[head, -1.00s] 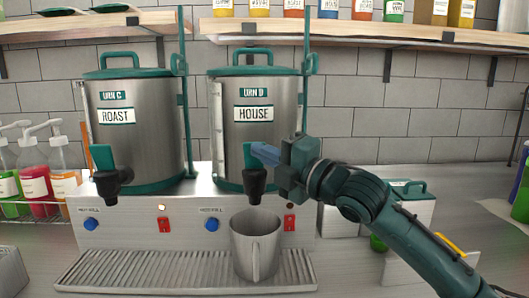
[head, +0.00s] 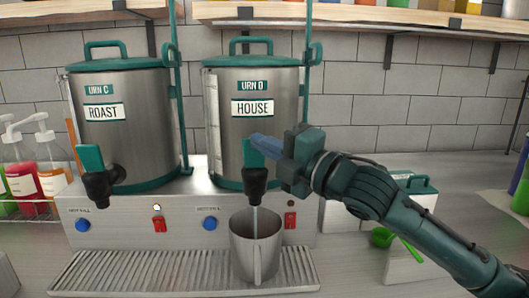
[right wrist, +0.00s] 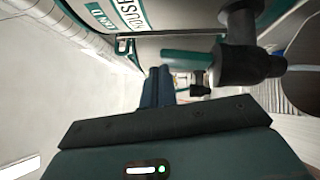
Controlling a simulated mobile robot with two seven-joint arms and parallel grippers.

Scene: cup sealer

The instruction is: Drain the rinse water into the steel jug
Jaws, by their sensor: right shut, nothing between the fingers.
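The House urn, labelled URN D (head: 262,130), stands on the steel base with its black tap (head: 255,187) facing me. A thin stream runs from the tap into the steel jug (head: 256,252), which stands upright on the drip tray below. My right gripper (head: 260,139) is shut and empty, with its blue fingertips at the tap's teal lever (head: 251,156); I cannot tell whether they touch. In the right wrist view, the fingers (right wrist: 158,88) are together beside the lever (right wrist: 184,58) and black tap (right wrist: 252,55). The jug's water level is hidden. My left gripper is not in view.
The Roast urn, URN C (head: 125,140), stands to the left with its own tap. The ribbed drip tray (head: 130,275) has free room left of the jug. Syrup bottles (head: 50,165) stand at far left. A green scoop (head: 385,237) lies to the right.

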